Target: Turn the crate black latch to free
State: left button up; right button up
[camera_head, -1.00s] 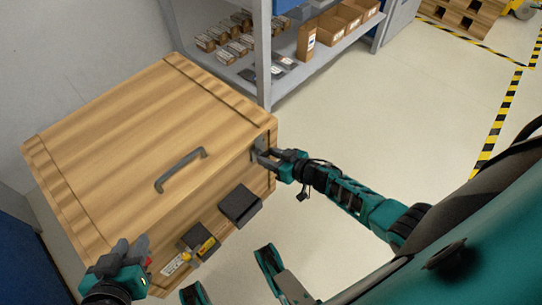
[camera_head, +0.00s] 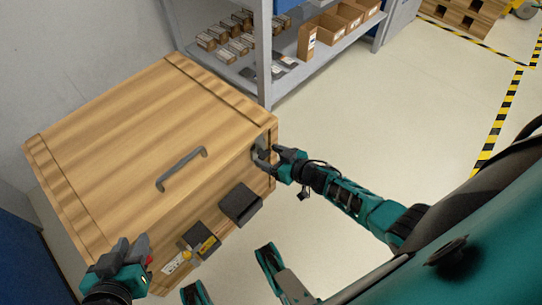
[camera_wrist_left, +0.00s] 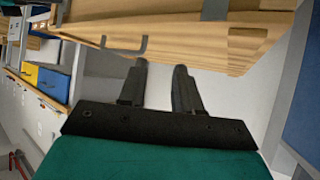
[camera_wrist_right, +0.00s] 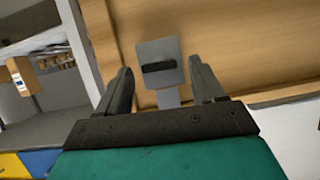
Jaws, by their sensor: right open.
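The wooden crate (camera_head: 130,130) stands at the left in the head view, with a grey handle on its lid. Its black latch (camera_wrist_right: 159,66) shows in the right wrist view as a short dark bar lying crosswise on a grey plate (camera_wrist_right: 157,48). My right gripper (camera_head: 264,158) is at the crate's right corner. In the right wrist view, its open fingers (camera_wrist_right: 162,84) stand either side of the plate's lower part, with the black bar just beyond the tips. My left gripper (camera_head: 131,250) is at the crate's front-left edge, fingers apart and empty (camera_wrist_left: 160,68).
A dark block (camera_head: 240,205) and a yellow-marked dark box (camera_head: 200,241) are on the crate's front side. A grey shelf (camera_head: 320,52) with small boxes and cartons stands behind. The floor (camera_head: 410,110) to the right is clear.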

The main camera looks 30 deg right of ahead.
jog(key=shift+s+d+r+p, duration=0.2)
jog(key=shift+s+r+p, duration=0.05)
jog(key=shift+s+p, duration=0.15)
pick_arm(q)
jog(key=r+p, duration=0.2)
jog(key=p, duration=0.1)
jog(key=a+r+p, duration=0.1)
jog(key=r, duration=0.1)
jog(key=shift+s+p, duration=0.3)
jog(key=shift+p, duration=0.1)
pick_arm(e)
jog(key=v, duration=1.2)
pick_arm(q)
jog(key=shift+w+d+r, duration=0.15)
jog(key=shift+w+r, duration=0.05)
pick_arm(e)
jog(key=shift+w+a, duration=0.1)
